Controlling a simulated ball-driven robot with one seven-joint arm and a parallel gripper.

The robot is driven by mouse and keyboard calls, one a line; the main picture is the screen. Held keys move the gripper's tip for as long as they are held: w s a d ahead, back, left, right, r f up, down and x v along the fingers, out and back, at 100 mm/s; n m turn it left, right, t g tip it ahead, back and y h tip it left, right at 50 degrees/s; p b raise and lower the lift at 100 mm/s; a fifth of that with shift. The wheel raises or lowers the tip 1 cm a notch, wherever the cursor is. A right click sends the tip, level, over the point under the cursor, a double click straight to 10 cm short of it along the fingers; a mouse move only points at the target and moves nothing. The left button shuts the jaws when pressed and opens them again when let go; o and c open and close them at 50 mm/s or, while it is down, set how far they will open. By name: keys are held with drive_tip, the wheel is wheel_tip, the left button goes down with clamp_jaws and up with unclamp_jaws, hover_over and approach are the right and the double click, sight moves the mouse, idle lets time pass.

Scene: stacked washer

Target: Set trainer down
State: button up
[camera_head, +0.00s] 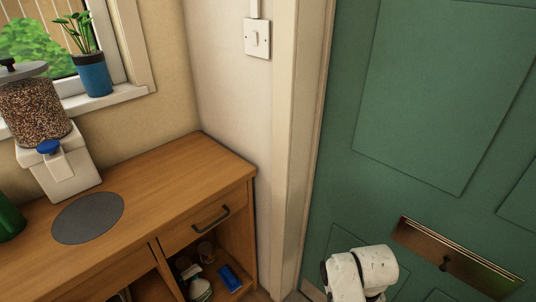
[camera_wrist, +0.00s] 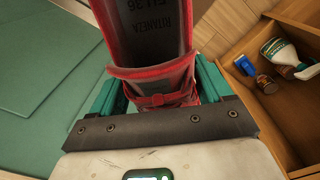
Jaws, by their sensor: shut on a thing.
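The trainer (camera_wrist: 155,80) is red, with a dark panel bearing upside-down lettering, including "EU 36". It shows in the wrist view at the top middle, cut off by the upper edge. My gripper (camera_wrist: 158,92) has teal fingers on both sides of the trainer and is shut on it. The trainer is not seen in the head view, where my white arm part shows at the bottom right. What lies directly beneath the trainer is hidden by it.
A wooden cabinet (camera_head: 150,185) stands at the left, carrying a dispenser (camera_head: 58,155) and a grey round mat (camera_head: 88,218). Its open lower shelf holds a blue item (camera_head: 230,278) and bottles. A green door (camera_head: 430,100) with a brass letter plate (camera_head: 455,258) fills the right.

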drive_tip(key=s+r+p, duration=0.1)
drive_tip(key=r+p, duration=0.1)
drive_tip(key=s+r+p, duration=0.1)
drive_tip(key=r+p, duration=0.2)
drive_tip(key=s+a+r+p, duration=0.1)
drive_tip(key=r+p, duration=0.1)
drive_tip(key=r, duration=0.1)
drive_tip(key=shift+s+a+r+p, duration=0.15)
drive_tip(key=shift+s+r+p, duration=0.2)
drive_tip(key=shift+p, duration=0.3)
